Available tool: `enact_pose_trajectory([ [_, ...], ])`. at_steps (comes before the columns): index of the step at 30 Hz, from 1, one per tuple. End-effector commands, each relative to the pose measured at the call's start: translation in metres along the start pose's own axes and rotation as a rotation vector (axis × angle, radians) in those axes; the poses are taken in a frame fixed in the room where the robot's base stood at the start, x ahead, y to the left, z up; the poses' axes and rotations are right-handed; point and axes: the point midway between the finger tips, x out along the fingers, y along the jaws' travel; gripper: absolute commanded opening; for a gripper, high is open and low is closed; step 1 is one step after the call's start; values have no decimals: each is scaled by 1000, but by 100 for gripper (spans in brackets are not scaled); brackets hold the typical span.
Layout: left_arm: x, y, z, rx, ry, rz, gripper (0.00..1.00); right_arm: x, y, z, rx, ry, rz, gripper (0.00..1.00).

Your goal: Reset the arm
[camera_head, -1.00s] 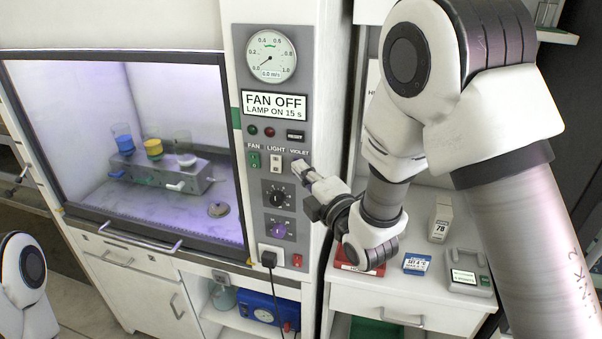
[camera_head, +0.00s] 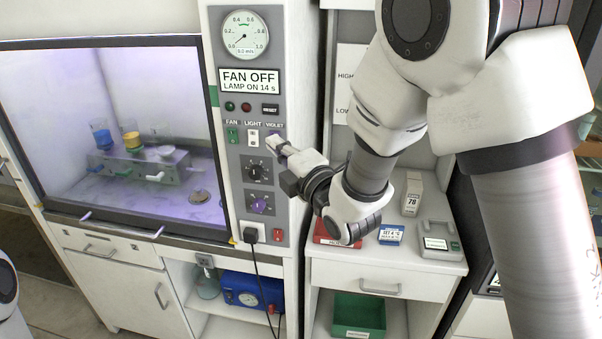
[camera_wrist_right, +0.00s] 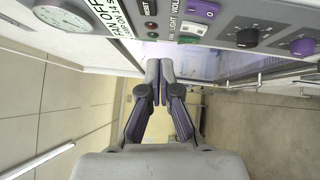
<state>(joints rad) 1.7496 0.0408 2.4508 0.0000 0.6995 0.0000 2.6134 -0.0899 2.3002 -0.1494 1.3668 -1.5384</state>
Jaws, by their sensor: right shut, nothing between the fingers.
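My right arm comes in from the right in the head view. Its gripper (camera_head: 277,146) is at the fume cabinet's control panel (camera_head: 233,175), close to the violet switch. In the right wrist view the gripper (camera_wrist_right: 159,62) has its two fingers together with nothing between them. The violet switch (camera_wrist_right: 205,9) shows purple just beyond and to the right of the fingertips. I cannot tell whether the fingers touch the panel. Only a piece of my left arm shows at the lower left of the head view, and its gripper is out of the picture.
The display (camera_head: 249,80) reads FAN OFF, LAMP ON 14 s. The cabinet's chamber (camera_head: 110,195) glows violet and holds a rack (camera_head: 140,163) with vessels. A green bin (camera_head: 358,314) sits below.

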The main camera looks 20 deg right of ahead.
Motion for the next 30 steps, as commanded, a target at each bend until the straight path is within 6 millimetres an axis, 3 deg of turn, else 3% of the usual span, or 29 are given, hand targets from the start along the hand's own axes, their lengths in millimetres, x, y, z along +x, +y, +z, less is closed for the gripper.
enact_pose_trajectory([
  [7,34,0,-1,1,3,0,59,-57,2,0,2,0,1,0],
  [9,54,0,-1,1,3,0,59,-62,0,0,0,0,6,0],
  [12,68,0,-1,1,1,0,59,-70,5,1,0,0,5,0],
  [22,72,0,-1,1,2,0,59,-76,8,1,2,2,-12,0],
  [23,72,0,-1,1,2,0,59,-75,1,0,4,3,-25,0],
  [26,72,0,-1,1,2,0,59,-71,-43,-2,25,9,-114,0],
  [29,72,0,-1,1,2,0,59,-74,-121,-6,62,17,-272,0],
  [30,72,0,-1,1,2,0,59,-80,-157,-9,80,18,-346,0],
])
